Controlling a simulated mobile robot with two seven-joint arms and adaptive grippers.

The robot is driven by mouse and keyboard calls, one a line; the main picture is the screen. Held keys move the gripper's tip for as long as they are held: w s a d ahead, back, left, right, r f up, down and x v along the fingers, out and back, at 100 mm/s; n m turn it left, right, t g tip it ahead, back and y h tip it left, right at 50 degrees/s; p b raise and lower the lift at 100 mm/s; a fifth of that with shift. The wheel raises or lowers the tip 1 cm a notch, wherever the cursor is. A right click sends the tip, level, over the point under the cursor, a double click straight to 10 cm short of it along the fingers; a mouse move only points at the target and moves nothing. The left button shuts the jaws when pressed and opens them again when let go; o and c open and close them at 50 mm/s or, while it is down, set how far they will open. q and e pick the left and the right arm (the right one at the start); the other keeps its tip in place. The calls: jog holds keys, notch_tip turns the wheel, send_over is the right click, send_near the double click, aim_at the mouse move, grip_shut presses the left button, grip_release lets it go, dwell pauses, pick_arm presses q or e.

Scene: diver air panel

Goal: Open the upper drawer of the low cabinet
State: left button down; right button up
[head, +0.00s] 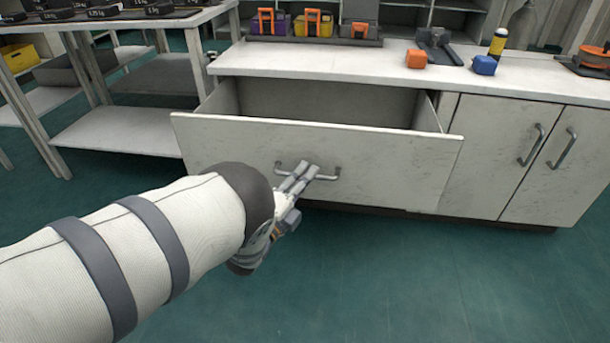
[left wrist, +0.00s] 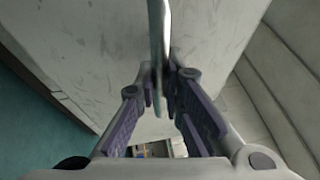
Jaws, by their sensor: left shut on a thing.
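The upper drawer (head: 230,150) of the low cabinet (head: 478,160) is pulled well out, and the part of its inside that shows looks empty. Its front carries a grey bar handle (head: 331,175). My left gripper (head: 304,172) is shut on this handle near its middle. In the left wrist view the handle (left wrist: 159,45) runs between the fingers of my left gripper (left wrist: 163,90), in front of the pale drawer front (left wrist: 95,50). My right gripper is in neither view.
The worktop (head: 330,62) above holds an orange block (head: 416,59), a blue block (head: 484,65), a yellow-and-black bottle (head: 498,42) and several toolbox-like cases. Two closed doors (head: 505,150) stand at right. A shelf rack (head: 120,128) stands at left. The green floor (head: 400,270) in front is clear.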

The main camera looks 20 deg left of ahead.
pick_arm(q)
jog(key=shift+s, duration=0.1)
dwell(0.3)
jog(key=c, duration=1.7)
grip_release()
jog(key=v, duration=1.2)
